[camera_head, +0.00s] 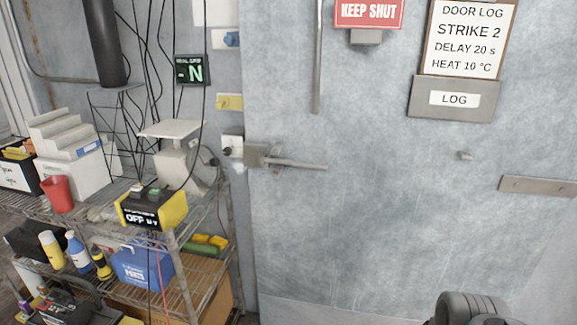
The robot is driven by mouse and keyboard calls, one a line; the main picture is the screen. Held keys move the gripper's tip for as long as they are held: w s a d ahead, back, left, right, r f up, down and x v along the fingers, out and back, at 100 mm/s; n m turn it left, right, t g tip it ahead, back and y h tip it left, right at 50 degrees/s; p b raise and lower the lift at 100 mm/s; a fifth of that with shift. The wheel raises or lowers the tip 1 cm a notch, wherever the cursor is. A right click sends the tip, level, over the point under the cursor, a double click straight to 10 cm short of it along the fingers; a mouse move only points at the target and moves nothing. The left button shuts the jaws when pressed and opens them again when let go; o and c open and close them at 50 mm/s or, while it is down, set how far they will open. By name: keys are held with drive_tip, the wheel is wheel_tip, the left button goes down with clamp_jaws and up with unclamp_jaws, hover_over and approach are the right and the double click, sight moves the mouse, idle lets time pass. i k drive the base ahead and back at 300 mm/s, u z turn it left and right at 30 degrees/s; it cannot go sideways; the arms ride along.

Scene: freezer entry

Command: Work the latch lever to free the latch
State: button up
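The latch lever (297,164) is a grey metal bar on the left edge of the large grey freezer door (390,220). It points right and lies nearly level, sloping slightly down to its free end. Its mounting plate (255,156) sits at the door's edge, beside a small white fitting with a dark knob (230,147) on the frame. I cannot tell from here whether the latch is engaged. The door looks closed. My gripper is not in view; only a dark rounded part of my arm shows at the bottom right, well below and right of the lever.
A wire shelf (180,235) with a yellow-black box reading OFF (152,208), a red cup (57,193) and bottles stands left of the door. Cables hang above it. A vertical bar (318,60) and a log holder (455,99) are on the door. Space before the door looks clear.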

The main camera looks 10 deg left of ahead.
sight(261, 160)
drive_tip(key=u, duration=0.25)
drive_tip(key=k, duration=0.45)
drive_tip(key=u, duration=1.5)
drive_tip(key=i, duration=1.85)
drive_tip(key=z, duration=0.8)
